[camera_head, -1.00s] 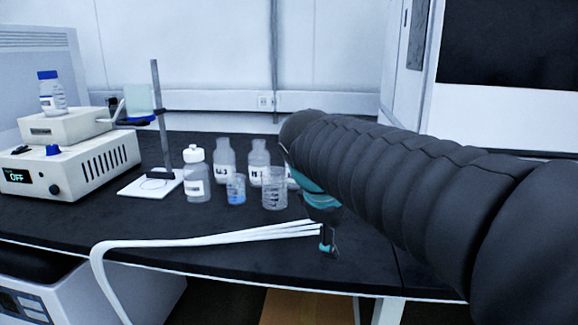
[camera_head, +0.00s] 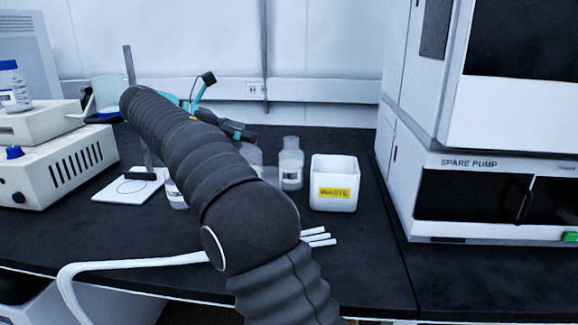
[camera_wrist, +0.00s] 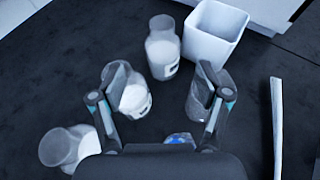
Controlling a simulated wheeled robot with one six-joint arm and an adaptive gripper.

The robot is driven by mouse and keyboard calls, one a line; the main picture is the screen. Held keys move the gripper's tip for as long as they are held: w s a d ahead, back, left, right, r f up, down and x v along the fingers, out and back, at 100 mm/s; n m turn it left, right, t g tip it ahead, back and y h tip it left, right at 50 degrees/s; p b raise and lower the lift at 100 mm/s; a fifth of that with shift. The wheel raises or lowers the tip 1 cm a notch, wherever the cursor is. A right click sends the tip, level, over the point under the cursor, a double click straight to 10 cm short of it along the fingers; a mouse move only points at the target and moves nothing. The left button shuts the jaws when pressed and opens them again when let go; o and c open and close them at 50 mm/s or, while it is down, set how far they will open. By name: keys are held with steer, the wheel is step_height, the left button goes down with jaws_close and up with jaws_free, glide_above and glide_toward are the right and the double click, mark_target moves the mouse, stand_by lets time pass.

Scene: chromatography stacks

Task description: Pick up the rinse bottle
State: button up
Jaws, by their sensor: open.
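Three clear, uncapped bottles with white labels stand on the dark bench. Which is the rinse bottle I cannot read. In the wrist view one bottle (camera_wrist: 136,100) shows beside the left finger, partly covered by it. Another bottle (camera_wrist: 163,48) stands beyond the fingertips, and a third (camera_wrist: 62,147) is at lower left. The head view shows one bottle (camera_head: 291,165) clear of my arm and another (camera_head: 251,156) partly behind it. My gripper (camera_wrist: 162,85) is open above the group, with nothing seen held. In the head view my arm mostly hides it.
A white waste box (camera_head: 335,185) stands right of the bottles. A beaker (camera_wrist: 197,100) is behind the right finger; one with blue liquid (camera_wrist: 180,138) is near the wrist. White tubes (camera_head: 150,262) cross the front. A spare pump (camera_head: 490,200) stands at right.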

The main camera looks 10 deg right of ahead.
mark_target(291, 144)
steer(key=shift+s+b+x, duration=0.2)
steer(key=shift+b+x, duration=1.25)
steer(key=shift+x, duration=5.4)
steer(key=shift+d+r, duration=0.1)
steer(key=shift+r, duration=0.05)
jaws_close()
